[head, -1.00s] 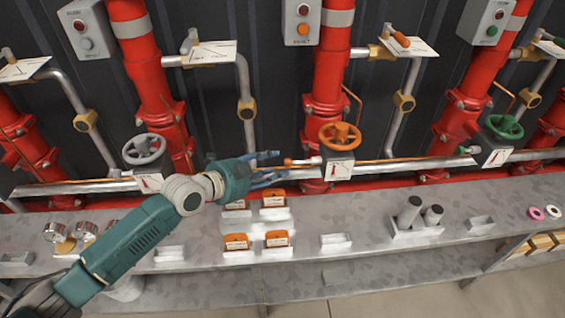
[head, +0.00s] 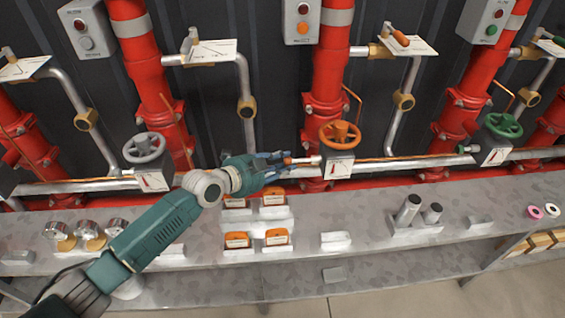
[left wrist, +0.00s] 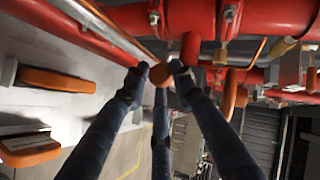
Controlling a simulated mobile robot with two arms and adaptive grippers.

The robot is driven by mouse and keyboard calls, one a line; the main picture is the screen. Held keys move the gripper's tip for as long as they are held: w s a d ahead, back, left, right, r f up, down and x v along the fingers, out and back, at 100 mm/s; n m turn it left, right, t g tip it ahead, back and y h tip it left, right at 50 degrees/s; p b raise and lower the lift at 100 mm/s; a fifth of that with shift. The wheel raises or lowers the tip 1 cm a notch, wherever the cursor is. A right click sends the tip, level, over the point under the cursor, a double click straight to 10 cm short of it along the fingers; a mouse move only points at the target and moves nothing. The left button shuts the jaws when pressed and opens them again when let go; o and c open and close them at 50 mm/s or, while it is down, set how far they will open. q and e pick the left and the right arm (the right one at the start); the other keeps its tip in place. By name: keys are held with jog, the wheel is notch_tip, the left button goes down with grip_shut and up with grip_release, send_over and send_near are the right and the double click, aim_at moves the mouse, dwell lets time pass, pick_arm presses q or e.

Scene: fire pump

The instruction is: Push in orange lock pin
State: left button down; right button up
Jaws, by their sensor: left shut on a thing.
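The orange lock pin (head: 288,161) sticks out to the left from a white fitting beside the orange handwheel (head: 340,134) in the head view. My left gripper (head: 284,164) is at its outer end, with its blue fingers around the pin's knob. In the left wrist view the round orange knob (left wrist: 161,74) sits between the fingertips (left wrist: 160,80), and the gripper is shut on it. The fingers and knob hide most of the pin's shaft in that view. My right gripper is not in view.
A metal pipe (head: 400,162) runs along the wall behind the pin. A grey shelf (head: 370,207) below holds several orange-topped boxes (head: 277,237), gauges (head: 90,231) and dark cylinders (head: 408,208). Red upright pipes (head: 328,65) stand behind.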

pick_arm(q)
jog(key=shift+w+d+r, duration=0.15)
jog(key=shift+w+d, duration=0.05)
jog(key=shift+d, duration=0.6)
jog(key=shift+w+d+r, duration=0.1)
jog(key=shift+w+d, duration=0.05)
jog(key=shift+d, duration=0.6)
jog(key=c, duration=1.6)
grip_release()
jog(key=shift+o, duration=0.6)
jog(key=shift+d+f, duration=0.15)
send_near(297, 161)
jog(key=v, duration=0.3)
